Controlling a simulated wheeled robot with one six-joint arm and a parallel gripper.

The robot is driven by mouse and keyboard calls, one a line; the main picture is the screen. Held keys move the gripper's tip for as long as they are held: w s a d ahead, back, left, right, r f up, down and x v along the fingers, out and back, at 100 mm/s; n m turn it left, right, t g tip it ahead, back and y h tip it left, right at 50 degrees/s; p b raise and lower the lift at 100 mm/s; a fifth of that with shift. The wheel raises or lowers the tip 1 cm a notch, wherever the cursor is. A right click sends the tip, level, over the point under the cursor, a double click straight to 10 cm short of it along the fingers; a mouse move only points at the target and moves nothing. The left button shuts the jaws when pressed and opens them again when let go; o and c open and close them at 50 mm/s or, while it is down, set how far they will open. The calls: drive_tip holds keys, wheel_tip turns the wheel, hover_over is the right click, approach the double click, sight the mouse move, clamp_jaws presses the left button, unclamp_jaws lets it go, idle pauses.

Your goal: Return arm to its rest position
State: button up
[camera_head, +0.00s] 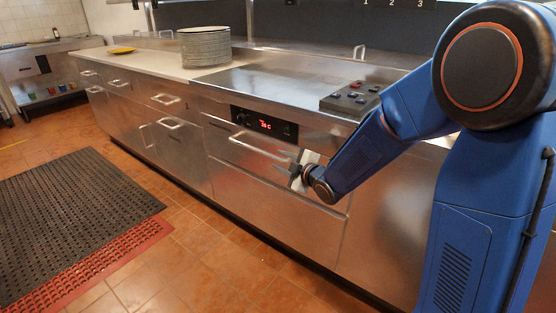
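My blue arm (365,155) comes in from the right and reaches down and left in the head view. My gripper (293,170) is at its end, in front of the steel drawer fronts below the grill. It is near the right end of a long drawer handle (255,146). I cannot tell whether it touches the handle. The fingers are small and partly hidden, so I cannot tell whether they are open or shut. No held object can be made out.
The steel counter (270,85) has a red-lit display panel (264,124) on its front. Black (70,215) and red (95,265) mats lie on the open tiled floor.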

idle(0.3)
drive_tip(key=s+d+r+m+g+h, duration=0.25)
drive_tip(key=s+d+m, duration=0.25)
drive_tip(key=s+d, duration=0.25)
drive_tip(key=s+d+r+m+g+h, duration=0.15)
drive_tip(key=s+d+m+h, duration=0.25)
drive_tip(key=s+d, duration=0.4)
drive_tip(key=s+d+m+g, duration=0.2)
drive_tip(key=s+d+m, duration=0.1)
drive_tip(key=s, duration=1)
drive_tip(key=s+d+m+g+h, duration=0.1)
drive_tip(key=s+m, duration=0.4)
drive_tip(key=s, duration=0.9)
drive_tip(key=d+g, duration=0.1)
drive_tip(key=d, duration=0.1)
drive_tip(key=shift+d+f+m+g, duration=0.2)
drive_tip(key=shift+d+m+g, duration=0.2)
